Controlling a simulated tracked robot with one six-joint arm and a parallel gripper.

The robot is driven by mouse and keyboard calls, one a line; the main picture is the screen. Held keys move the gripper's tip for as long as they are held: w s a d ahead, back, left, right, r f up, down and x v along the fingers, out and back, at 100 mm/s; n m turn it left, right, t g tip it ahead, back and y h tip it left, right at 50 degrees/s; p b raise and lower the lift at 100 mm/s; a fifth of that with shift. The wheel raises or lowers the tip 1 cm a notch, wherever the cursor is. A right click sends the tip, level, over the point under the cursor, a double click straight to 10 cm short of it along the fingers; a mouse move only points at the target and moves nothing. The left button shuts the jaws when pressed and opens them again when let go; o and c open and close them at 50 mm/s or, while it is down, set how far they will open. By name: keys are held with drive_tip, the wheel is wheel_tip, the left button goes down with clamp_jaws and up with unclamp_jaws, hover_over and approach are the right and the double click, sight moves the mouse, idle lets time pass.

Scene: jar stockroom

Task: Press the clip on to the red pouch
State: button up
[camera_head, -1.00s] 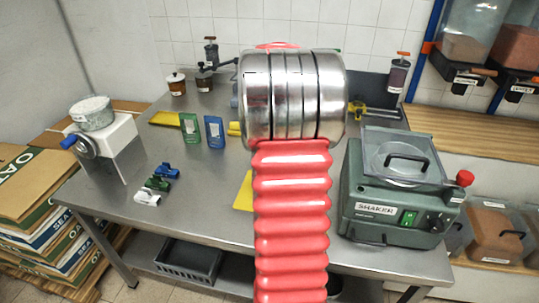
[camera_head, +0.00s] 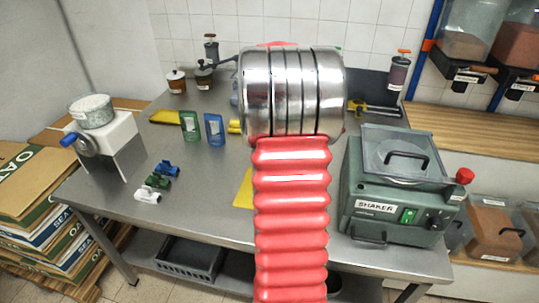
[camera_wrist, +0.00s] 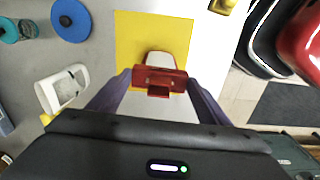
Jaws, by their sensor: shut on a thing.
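In the wrist view, my gripper (camera_wrist: 158,88) is shut on a red clip (camera_wrist: 160,77), held between its two fingers above a yellow mat (camera_wrist: 135,32). A pale rounded piece shows just beyond the clip; I cannot tell what it belongs to. In the head view, my arm hides the gripper and the clip, and only the left edge of the yellow mat (camera_head: 244,188) shows. Green (camera_head: 189,126) and blue (camera_head: 214,130) pouches stand upright farther back on the table.
Blue, green and white clips (camera_head: 148,196) lie at the table's left. A shaker (camera_head: 400,185) stands at the right, and a white machine (camera_head: 115,135) at the far left. A pale item with a grey label (camera_wrist: 63,88) is left of the mat.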

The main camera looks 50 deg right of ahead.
drive_tip(key=shift+f, duration=0.4)
idle(0.4)
idle(0.4)
drive_tip(key=o, duration=1.1)
drive_tip(key=shift+o, duration=0.9)
drive_tip(key=shift+r, duration=0.1)
drive_tip(key=shift+r, duration=3.4)
clamp_jaws()
